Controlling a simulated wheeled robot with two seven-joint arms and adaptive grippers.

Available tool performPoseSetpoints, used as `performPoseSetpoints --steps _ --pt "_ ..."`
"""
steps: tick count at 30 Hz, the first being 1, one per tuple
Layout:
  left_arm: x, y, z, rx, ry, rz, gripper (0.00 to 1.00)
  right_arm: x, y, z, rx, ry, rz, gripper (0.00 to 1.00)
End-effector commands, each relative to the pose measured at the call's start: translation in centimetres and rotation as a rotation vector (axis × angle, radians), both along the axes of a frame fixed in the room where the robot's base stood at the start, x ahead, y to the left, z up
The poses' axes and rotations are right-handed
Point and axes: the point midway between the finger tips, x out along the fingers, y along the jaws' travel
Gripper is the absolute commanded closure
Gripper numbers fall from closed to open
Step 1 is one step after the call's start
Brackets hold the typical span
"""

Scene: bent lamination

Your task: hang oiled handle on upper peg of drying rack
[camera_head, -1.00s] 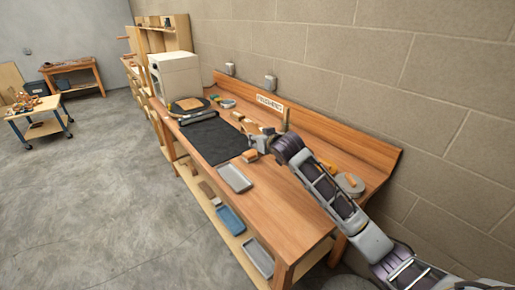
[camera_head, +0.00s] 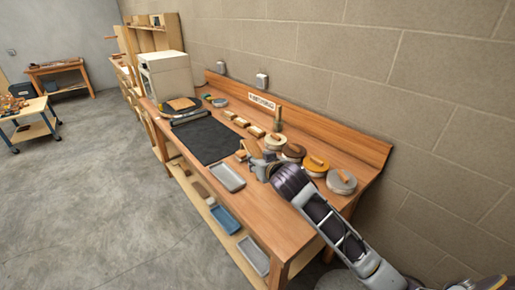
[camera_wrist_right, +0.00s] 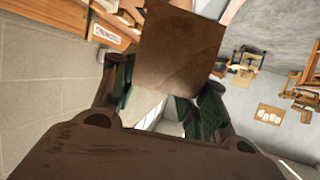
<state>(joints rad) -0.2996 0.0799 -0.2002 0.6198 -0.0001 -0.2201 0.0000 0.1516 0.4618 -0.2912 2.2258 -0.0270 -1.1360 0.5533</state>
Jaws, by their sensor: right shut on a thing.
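My right gripper (camera_head: 262,170) is above the workbench, near its front edge. It is shut on a brown wooden piece (camera_head: 253,150), likely the handle, which tilts up from the fingers. In the right wrist view, the piece (camera_wrist_right: 180,48) shows as a flat brown block between the dark fingers of the gripper (camera_wrist_right: 168,88). A tall wooden unit (camera_head: 160,37) stands at the far end of the room. Rods (camera_head: 109,38) stick out from its left side; it seems to be the drying rack. My left gripper is not in view.
The bench holds a dark mat (camera_head: 208,140), a grey tray (camera_head: 228,178), several wooden blocks (camera_head: 240,121), several round tins (camera_head: 314,168) and a white box-shaped machine (camera_head: 163,75). A block wall stands behind. The grey floor (camera_head: 90,200) left of the bench is open.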

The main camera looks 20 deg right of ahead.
Motion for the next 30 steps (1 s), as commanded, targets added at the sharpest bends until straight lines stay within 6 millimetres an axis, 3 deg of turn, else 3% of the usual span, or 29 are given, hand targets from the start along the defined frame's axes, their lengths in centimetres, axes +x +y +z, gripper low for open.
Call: performPoseSetpoints --steps 21,30 --pt "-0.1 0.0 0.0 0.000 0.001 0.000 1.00 -6.5 0.2 -10.9 -0.001 0.004 -0.004 0.73" --pt "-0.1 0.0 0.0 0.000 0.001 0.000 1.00 -8.3 0.3 -13.5 -0.002 0.000 -0.001 0.73"
